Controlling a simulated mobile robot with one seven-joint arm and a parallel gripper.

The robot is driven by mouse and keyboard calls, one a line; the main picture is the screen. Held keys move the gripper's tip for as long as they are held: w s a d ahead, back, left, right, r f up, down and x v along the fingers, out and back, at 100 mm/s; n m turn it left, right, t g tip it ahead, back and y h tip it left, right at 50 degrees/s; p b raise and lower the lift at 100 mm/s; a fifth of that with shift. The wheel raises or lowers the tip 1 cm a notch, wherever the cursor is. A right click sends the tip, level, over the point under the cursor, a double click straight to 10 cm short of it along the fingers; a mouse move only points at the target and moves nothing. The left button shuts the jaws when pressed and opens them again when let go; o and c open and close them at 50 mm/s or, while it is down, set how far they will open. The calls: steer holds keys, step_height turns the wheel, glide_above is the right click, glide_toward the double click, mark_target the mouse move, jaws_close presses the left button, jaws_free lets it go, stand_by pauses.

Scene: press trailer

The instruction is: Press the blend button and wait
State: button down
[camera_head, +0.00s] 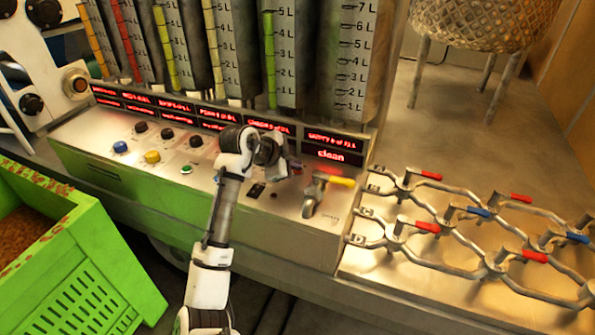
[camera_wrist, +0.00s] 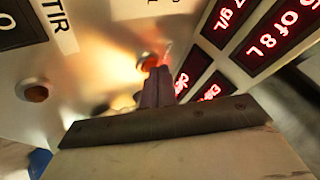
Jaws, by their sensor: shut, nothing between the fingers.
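A sloped control panel (camera_head: 110,138) carries several knobs and buttons below a row of red-lit displays. No label reading "blend" is legible, so I cannot tell which button it is. My gripper (camera_head: 292,165) is over the right part of the panel, below the displays. In the wrist view my gripper (camera_wrist: 160,76) has its fingers together, pointing at the panel. A glowing orange-red button (camera_wrist: 151,61) shows just beyond the fingertips; whether they touch it I cannot tell. Another red-orange round button (camera_wrist: 36,92) sits at the left, near a label ending in "TIR".
A tap with a yellow handle (camera_head: 318,190) stands right of my gripper. A metal rack with red and blue tabs (camera_head: 450,235) lies at the right. A green crate (camera_head: 80,275) is at the lower left. Tall graduated tubes (camera_head: 296,60) rise behind the panel.

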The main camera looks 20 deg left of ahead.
steer(key=shift+f, duration=0.2)
stand_by(0.4)
steer(key=shift+r+p, duration=0.3)
steer(key=shift+r, duration=0.5)
steer(key=shift+r+p, duration=1.45)
steer(key=shift+r, duration=1.1)
step_height(320, 180, up, 10)
steer(key=p, duration=0.5)
glide_above(294, 174)
